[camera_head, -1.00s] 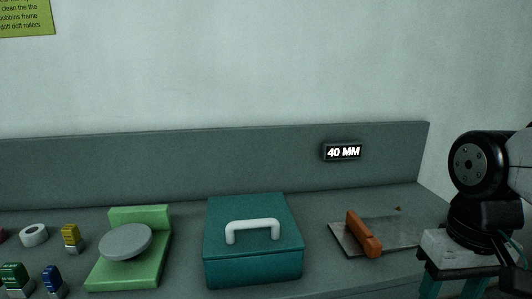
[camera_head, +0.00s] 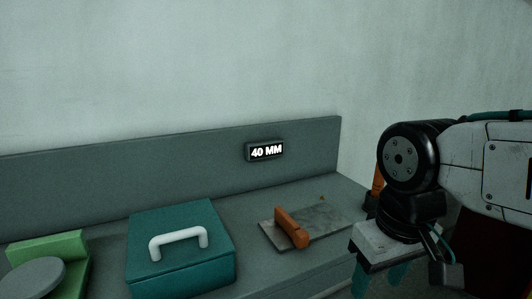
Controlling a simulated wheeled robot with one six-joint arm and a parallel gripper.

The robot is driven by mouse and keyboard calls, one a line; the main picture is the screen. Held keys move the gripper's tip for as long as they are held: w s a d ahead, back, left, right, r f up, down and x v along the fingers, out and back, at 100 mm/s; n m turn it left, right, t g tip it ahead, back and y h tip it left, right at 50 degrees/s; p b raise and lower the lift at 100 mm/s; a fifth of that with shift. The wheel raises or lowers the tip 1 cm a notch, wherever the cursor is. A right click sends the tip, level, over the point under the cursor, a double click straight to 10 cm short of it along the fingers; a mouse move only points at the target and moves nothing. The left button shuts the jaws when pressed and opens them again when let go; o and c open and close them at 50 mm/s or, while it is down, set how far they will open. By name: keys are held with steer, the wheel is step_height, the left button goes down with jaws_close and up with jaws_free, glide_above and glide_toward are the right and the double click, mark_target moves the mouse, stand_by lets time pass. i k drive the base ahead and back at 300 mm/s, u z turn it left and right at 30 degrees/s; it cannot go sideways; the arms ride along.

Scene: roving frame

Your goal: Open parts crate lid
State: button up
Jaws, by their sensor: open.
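The parts crate (camera_head: 205,278) is a teal box on the grey bench, left of the middle of the head view. Its lid (camera_head: 205,220) is closed and has a white bar handle (camera_head: 178,240) on top. My gripper (camera_head: 378,282) is at the lower right, pointing down, with teal fingers partly cut off by my wrist and the picture's bottom edge. It is open, well to the right of the crate and apart from it. Nothing shows between its fingers.
A grey plate with an orange-handled tool (camera_head: 291,228) lies on the bench between crate and gripper. A green stand with a grey disc (camera_head: 36,277) is left of the crate. A back panel (camera_head: 90,182) carries a "40 MM" display (camera_head: 265,151). An orange object (camera_head: 378,180) shows behind my arm.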

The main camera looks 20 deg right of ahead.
mark_target(163, 241)
steer(key=k, duration=0.5)
steer(key=z, duration=1.65)
steer(key=k, duration=0.8)
steer(key=u, duration=1.55)
steer(key=i, duration=1)
